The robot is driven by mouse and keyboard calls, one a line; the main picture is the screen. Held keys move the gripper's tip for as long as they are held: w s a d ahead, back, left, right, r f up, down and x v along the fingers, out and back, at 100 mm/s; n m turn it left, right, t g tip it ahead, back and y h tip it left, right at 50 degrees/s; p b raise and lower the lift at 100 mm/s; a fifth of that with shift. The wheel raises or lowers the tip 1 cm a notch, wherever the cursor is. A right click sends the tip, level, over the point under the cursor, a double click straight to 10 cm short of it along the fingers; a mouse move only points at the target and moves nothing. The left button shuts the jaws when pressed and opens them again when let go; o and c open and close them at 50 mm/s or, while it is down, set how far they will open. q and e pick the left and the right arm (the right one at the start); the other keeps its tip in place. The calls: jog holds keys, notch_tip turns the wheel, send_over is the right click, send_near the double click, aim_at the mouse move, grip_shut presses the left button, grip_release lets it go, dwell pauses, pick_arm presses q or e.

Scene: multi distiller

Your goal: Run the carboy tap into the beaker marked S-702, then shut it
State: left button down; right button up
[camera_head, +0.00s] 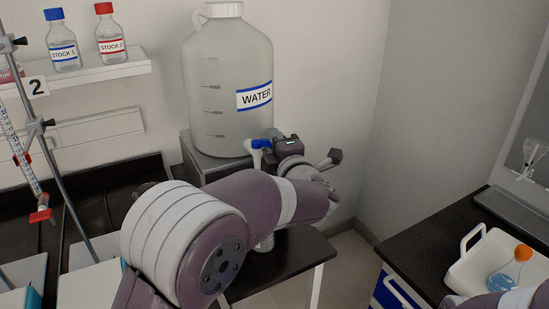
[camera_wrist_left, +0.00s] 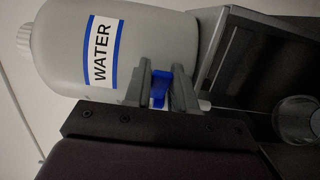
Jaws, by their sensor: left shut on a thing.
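A large translucent carboy (camera_head: 228,85) labelled WATER stands on a grey stand (camera_head: 215,163). Its tap has a blue handle (camera_head: 261,143), which also shows in the left wrist view (camera_wrist_left: 160,88). My left gripper (camera_head: 268,146) is at the tap; in the left wrist view its fingers (camera_wrist_left: 160,90) are on either side of the blue handle, shut on it. A clear glass vessel (camera_wrist_left: 297,120) shows at the right of the left wrist view; in the head view only a bit of glass (camera_head: 265,243) shows below my arm. No S-702 mark is readable.
Bottles STOCK 1 (camera_head: 62,45) and STOCK 2 (camera_head: 111,38) stand on a wall shelf (camera_head: 95,75). A burette (camera_head: 20,150) on a stand is at left. At right, a white tray (camera_head: 470,262) holds a flask of blue liquid (camera_head: 510,270).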

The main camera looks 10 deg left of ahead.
pick_arm(q)
jog(key=shift+s+m+t+h+b, duration=0.25)
jog(key=shift+m+t+h+b, duration=0.45)
jog(key=shift+h+b, duration=0.45)
pick_arm(e)
notch_tip(320, 180, down, 3)
jog(key=shift+f, duration=0.1)
pick_arm(q)
jog(key=c, duration=1)
grip_release()
jog(key=b+v, duration=0.1)
jog(key=v, duration=1.1)
jog(key=shift+s+d+r, duration=0.1)
jog(key=shift+s+d, duration=0.1)
jog(key=shift+s, duration=0.1)
pick_arm(e)
jog(key=shift+f, duration=0.5)
